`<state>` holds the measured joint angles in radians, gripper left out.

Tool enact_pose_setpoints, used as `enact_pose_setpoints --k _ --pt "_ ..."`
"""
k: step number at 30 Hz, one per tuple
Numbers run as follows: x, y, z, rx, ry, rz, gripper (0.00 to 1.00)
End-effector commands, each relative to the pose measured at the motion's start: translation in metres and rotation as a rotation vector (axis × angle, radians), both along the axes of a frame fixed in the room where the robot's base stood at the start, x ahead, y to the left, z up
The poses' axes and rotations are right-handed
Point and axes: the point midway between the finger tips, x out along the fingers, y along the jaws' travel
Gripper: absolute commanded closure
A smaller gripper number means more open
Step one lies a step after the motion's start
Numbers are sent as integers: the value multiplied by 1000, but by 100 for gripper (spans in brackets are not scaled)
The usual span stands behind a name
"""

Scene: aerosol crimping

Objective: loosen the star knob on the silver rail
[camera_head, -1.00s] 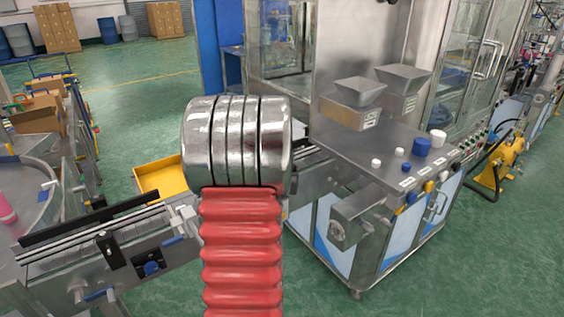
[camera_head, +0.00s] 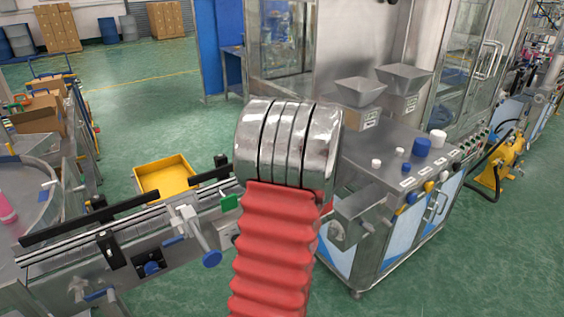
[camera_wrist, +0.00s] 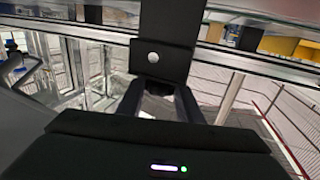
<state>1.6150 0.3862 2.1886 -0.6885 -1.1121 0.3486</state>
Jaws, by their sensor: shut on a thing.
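In the wrist view, a silver rail (camera_wrist: 235,62) runs across the picture behind a black upright block (camera_wrist: 165,45) with a round silver bolt head. My gripper (camera_wrist: 158,92) is just below this block, with its two dark fingers shut on a small dark part. This part looks to be the star knob, but its star shape is mostly hidden. In the head view, my arm covers my gripper and whatever it holds. The long silver rails of the conveyor (camera_head: 125,222) run in from the left and pass behind my arm.
Another blue knob (camera_head: 152,268) sits further left. A yellow tray (camera_head: 166,175) is behind the conveyor. A steel cabinet (camera_head: 385,165) with hoppers stands close on the right.

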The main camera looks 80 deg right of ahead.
Motion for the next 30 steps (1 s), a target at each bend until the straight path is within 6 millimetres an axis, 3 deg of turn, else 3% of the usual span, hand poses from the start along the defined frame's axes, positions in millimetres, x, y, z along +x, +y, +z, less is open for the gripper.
enact_pose_setpoints --k 16,30 --pt "1 -1 3 -8 -1 278 90" --pt "2 -1 4 -7 -2 356 90"
